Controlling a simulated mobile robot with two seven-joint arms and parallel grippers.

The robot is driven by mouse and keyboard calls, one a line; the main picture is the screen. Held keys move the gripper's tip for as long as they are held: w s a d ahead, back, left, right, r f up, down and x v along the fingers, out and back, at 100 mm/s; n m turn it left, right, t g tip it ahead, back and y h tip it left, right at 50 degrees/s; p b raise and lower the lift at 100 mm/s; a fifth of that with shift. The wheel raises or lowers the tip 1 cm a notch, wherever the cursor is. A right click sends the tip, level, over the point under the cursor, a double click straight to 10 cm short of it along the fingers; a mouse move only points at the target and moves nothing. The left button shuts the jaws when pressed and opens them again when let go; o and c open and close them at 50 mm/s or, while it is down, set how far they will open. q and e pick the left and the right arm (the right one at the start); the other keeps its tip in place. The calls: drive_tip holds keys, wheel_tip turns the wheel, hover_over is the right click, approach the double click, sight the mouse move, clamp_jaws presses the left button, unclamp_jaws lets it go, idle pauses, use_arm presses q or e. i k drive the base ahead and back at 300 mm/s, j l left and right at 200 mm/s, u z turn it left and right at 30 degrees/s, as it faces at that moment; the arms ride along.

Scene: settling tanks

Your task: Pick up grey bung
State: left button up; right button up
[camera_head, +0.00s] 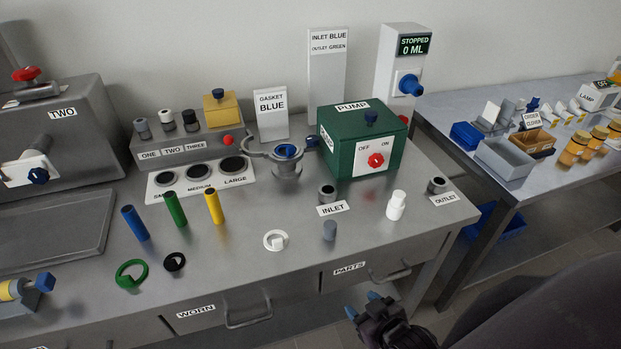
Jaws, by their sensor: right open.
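A small grey bung (329,230) stands upright on the bench top, near the front edge, between the white ring (276,240) and the white bottle-shaped piece (396,205). My right gripper (362,304) has blue fingertips and is open and empty. It shows in front of the bench, below and right of the bung and apart from it. My left gripper is not in view.
The INLET port (327,193) is behind the bung, and the green pump box (362,140) stands further back. The drawer handle (391,272) juts from the bench front. A second table (473,167) is at right.

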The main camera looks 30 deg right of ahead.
sight(330, 226)
drive_tip(key=l+z, duration=0.1)
drive_tip(key=z, duration=0.3)
drive_tip(key=k+l+z, duration=0.1)
drive_tip(key=z, duration=0.35)
